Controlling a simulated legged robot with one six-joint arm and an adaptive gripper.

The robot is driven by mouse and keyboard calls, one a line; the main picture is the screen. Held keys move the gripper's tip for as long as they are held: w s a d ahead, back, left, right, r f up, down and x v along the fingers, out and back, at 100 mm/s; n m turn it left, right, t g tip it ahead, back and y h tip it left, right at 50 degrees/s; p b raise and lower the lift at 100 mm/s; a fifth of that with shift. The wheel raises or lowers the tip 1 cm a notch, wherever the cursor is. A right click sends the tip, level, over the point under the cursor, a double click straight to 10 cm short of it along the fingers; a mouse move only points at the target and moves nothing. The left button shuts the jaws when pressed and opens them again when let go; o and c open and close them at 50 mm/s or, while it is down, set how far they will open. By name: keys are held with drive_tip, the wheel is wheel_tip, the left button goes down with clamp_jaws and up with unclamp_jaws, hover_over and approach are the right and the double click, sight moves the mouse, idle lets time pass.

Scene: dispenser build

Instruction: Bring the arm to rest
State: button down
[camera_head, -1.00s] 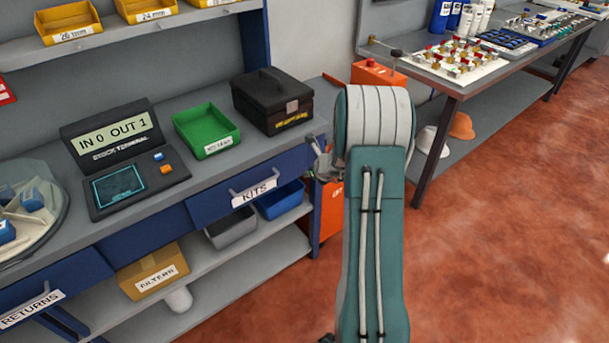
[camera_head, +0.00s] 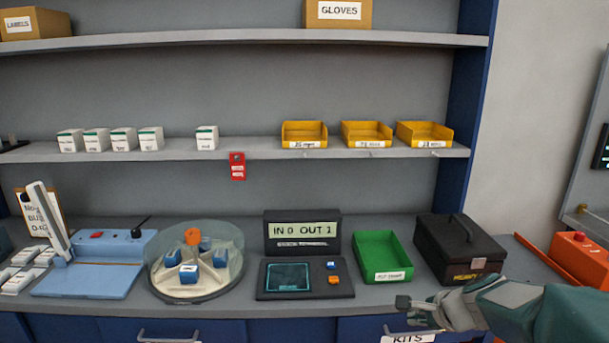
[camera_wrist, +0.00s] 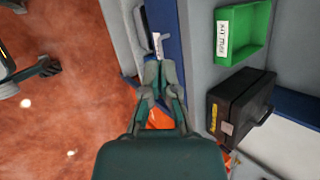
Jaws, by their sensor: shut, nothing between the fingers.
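My gripper (camera_head: 408,304) is at the lower right of the head view, in front of the bench's front edge near the KITS drawer label (camera_head: 408,338). Its fingers are shut and empty. In the wrist view my gripper (camera_wrist: 161,72) points up the picture, with the closed fingers over the bench front and the red floor beside it. My teal arm (camera_head: 560,318) comes in from the right edge of the head view.
On the bench stand a green bin (camera_head: 382,262), a black case (camera_head: 458,250), a stock terminal (camera_head: 303,262), a round clear-walled dispenser (camera_head: 205,285) and a blue device (camera_head: 95,270). Yellow bins (camera_head: 304,134) and white boxes (camera_head: 207,138) line the shelf.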

drive_tip(key=s+a+r+n+g+h, duration=0.1)
drive_tip(key=s+a+r+n+h, duration=0.1)
drive_tip(key=s+n, duration=0.7)
drive_tip(key=s+a+r+n+h, duration=0.1)
drive_tip(key=s+a+r+n, duration=0.2)
drive_tip(key=s+n, duration=0.6)
drive_tip(key=s+a, duration=0.1)
drive_tip(key=s, duration=0.3)
drive_tip(key=shift+s+a+r+g+h, duration=0.3)
drive_tip(key=shift+a+g+h, duration=0.05)
drive_tip(key=shift+g+h, duration=0.05)
